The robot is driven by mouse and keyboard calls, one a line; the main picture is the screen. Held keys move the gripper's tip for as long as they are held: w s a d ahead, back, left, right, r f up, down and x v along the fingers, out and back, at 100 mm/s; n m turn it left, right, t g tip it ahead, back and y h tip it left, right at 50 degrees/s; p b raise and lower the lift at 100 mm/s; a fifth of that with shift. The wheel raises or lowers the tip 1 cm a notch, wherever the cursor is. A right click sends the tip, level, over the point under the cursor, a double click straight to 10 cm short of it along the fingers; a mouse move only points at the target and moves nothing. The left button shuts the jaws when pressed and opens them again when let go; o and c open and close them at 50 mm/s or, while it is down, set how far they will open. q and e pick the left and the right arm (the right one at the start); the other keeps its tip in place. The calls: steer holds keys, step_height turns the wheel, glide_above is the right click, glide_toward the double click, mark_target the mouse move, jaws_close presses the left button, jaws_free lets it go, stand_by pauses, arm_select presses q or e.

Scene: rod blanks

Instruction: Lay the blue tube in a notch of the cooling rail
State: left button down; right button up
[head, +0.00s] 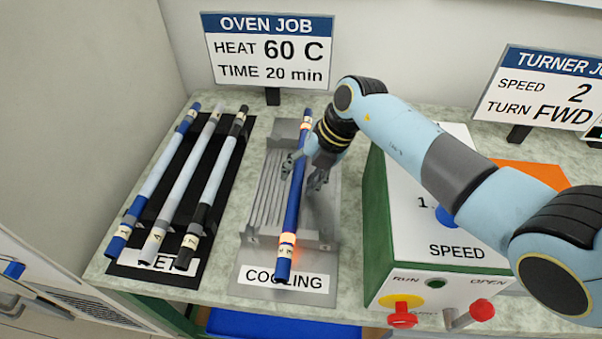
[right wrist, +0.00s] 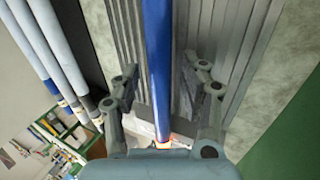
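The blue tube (head: 294,205) lies lengthwise over the grey cooling rail (head: 262,205), with a glowing orange band near each end. Its near end reaches over the COOLING label. I cannot tell whether it sits down in a notch. My right gripper (head: 304,172) is over the middle of the rail with one finger on each side of the tube. In the right wrist view the blue tube (right wrist: 157,65) runs between the spread fingers (right wrist: 163,78), with a gap on both sides. My left gripper is not in view.
A black WET rack (head: 212,215) with several pale rods stands left of the rail. A green and white machine (head: 374,225) with a SPEED knob and red handles (head: 402,320) stands close on the right. Signs stand behind on the speckled bench.

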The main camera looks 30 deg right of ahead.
steer(key=shift+r, duration=0.1)
steer(key=shift+r, duration=0.25)
steer(key=v, duration=1.1)
steer(key=shift+s+d+r, duration=0.2)
steer(key=shift+r, duration=0.05)
